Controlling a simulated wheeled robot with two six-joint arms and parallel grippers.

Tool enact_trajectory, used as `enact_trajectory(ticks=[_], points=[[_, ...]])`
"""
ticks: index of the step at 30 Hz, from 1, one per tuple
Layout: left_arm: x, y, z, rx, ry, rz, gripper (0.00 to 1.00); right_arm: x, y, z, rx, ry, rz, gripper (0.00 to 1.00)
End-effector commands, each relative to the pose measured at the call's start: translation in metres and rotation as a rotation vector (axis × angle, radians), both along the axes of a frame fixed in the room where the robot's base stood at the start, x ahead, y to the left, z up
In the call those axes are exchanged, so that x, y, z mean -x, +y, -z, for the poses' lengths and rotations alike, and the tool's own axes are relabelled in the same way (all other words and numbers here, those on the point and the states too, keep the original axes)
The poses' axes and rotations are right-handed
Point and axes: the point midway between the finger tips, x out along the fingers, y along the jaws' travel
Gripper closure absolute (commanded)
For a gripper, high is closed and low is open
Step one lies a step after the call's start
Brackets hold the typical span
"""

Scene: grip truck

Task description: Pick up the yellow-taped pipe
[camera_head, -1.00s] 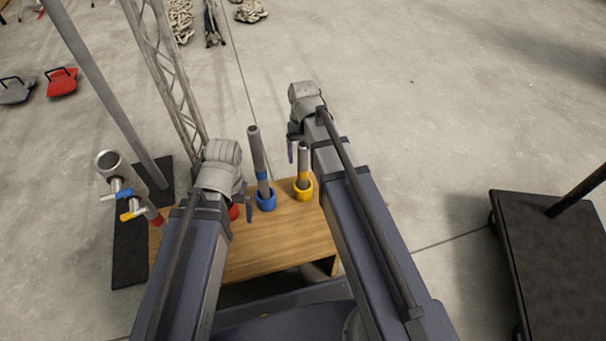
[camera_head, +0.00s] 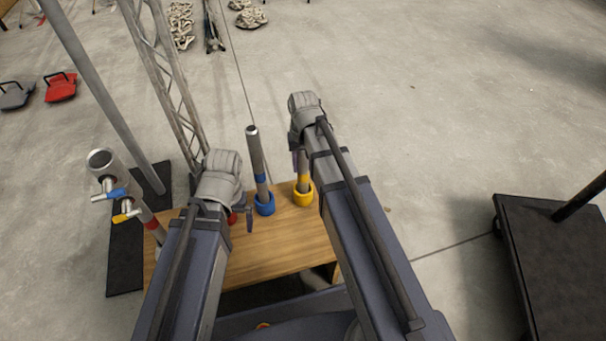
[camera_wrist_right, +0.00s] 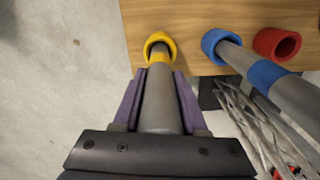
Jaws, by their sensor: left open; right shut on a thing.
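The yellow-taped pipe (camera_wrist_right: 160,100) is grey metal and stands in a yellow ring holder (camera_head: 303,194) on the wooden table. In the right wrist view its lower end with yellow tape sits inside the yellow ring (camera_wrist_right: 160,45). My right gripper (camera_wrist_right: 158,90) is shut on this pipe, with a purple finger on each side of it. In the head view my right arm hides the top of the pipe. My left gripper (camera_head: 243,207) is open, over the table's left part; its wrist hides part of it.
A blue-taped pipe (camera_head: 256,155) stands in a blue ring (camera_head: 264,204) close left of the yellow one. A red ring (camera_wrist_right: 277,44) is beyond it. A pipe with red tape and taps (camera_head: 130,195) leans at left. A black cart (camera_head: 560,250) stands at right.

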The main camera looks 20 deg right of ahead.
Motion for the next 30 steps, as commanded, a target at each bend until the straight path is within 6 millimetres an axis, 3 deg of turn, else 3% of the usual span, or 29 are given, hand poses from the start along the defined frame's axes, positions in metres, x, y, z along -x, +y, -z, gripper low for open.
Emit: enact_trajectory(ticks=[1, 6, 30], points=[[0.0000, 0.0000, 0.0000, 0.000, 0.000, 0.000, 0.00, 0.0000, 0.0000, 0.0000, 0.000, 0.000, 0.000, 0.80], [0.0000, 0.0000, 0.0000, 0.000, 0.000, 0.000, 0.00, 0.0000, 0.0000, 0.0000, 0.000, 0.000, 0.000, 0.99], [0.0000, 0.0000, 0.0001, 0.000, 0.000, 0.000, 0.00, 0.0000, 0.0000, 0.0001, 0.000, 0.000, 0.000, 1.00]])
